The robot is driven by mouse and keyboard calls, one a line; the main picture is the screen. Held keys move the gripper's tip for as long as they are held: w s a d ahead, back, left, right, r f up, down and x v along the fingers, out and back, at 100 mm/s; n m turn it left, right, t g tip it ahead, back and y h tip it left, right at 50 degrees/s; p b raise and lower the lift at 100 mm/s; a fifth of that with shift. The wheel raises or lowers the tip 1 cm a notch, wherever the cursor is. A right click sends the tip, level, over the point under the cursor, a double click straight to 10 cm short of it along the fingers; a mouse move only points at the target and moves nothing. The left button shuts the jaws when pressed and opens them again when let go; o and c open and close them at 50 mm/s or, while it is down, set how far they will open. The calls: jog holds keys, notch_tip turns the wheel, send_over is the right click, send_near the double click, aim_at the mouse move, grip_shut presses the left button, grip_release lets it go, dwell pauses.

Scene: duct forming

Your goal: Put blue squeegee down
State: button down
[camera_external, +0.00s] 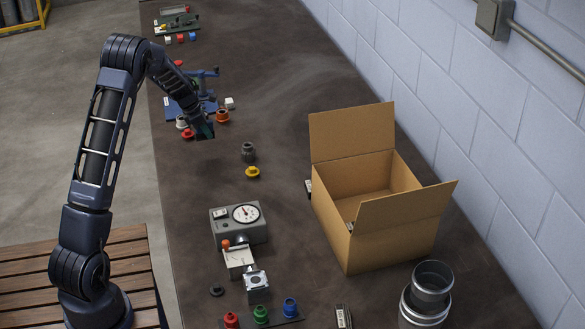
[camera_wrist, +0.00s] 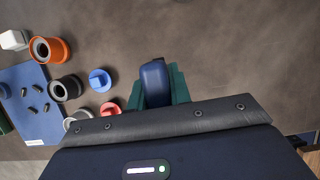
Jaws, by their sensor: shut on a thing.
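My gripper (camera_external: 205,131) hangs above the dark bench at its left side, past the middle. In the wrist view its green fingers (camera_wrist: 160,86) are shut on the blue squeegee (camera_wrist: 154,80). Only a rounded dark blue part of the squeegee shows between the fingers; the rest is hidden by the gripper housing. In the external view the squeegee is too small and covered to make out. I cannot tell for sure whether it touches the bench.
Near the gripper are a blue mat (camera_wrist: 33,88) with small dark pins, an orange fitting (camera_wrist: 48,50), a black ring (camera_wrist: 66,88) and a blue cap (camera_wrist: 100,80). An open cardboard box (camera_external: 390,235), a gauge unit (camera_external: 240,224) and metal ducts (camera_external: 428,292) stand nearer. Bare bench lies right of the gripper.

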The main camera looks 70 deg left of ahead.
jog(key=shift+f, duration=3.45)
jog(key=shift+f, duration=0.1)
jog(key=c, duration=1.3)
grip_release()
jog(key=v, duration=1.2)
